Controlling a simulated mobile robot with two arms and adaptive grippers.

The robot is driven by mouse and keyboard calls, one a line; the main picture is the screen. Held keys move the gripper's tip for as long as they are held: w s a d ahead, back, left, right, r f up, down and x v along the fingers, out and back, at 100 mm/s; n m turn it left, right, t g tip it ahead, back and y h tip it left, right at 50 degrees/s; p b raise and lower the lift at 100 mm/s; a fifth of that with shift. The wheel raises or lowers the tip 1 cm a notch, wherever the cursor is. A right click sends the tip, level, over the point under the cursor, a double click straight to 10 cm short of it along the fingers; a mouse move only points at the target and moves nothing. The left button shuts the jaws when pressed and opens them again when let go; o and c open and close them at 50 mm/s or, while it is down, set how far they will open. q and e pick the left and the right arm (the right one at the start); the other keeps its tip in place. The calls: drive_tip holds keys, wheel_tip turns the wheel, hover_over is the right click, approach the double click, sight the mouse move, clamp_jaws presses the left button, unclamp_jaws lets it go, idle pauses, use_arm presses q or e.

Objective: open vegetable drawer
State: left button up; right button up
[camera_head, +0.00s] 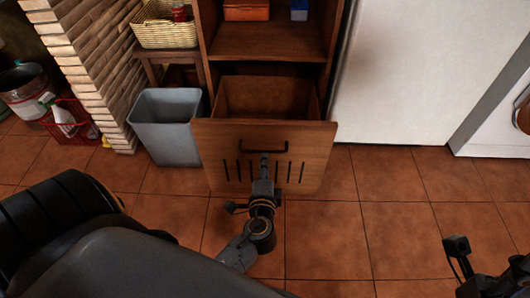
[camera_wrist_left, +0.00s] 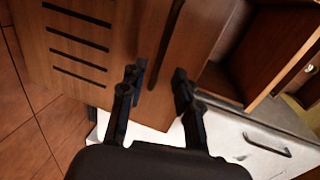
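The wooden vegetable drawer (camera_head: 230,165) stands pulled out below the shelf, its slotted front facing me and its inside showing from above. A dark bar handle (camera_head: 264,148) is on its front. My left gripper (camera_head: 264,160) is at the handle. In the left wrist view, the fingers of my left gripper (camera_wrist_left: 158,78) are apart, with the dark handle (camera_wrist_left: 167,42) between them and gaps beside it. The slotted drawer front (camera_wrist_left: 105,50) also shows there. My right gripper (camera_head: 488,258) is at the lower right, fingers apart and empty, far from the drawer.
A grey bin (camera_head: 165,130) stands close to the drawer's left side. A wicker basket (camera_head: 165,33) sits on a small stand behind it. A white fridge (camera_head: 405,75) is at the right. The tiled floor (camera_head: 400,215) in front is clear.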

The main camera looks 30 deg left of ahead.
use_arm(q)
drive_tip(key=shift+v, duration=2.4)
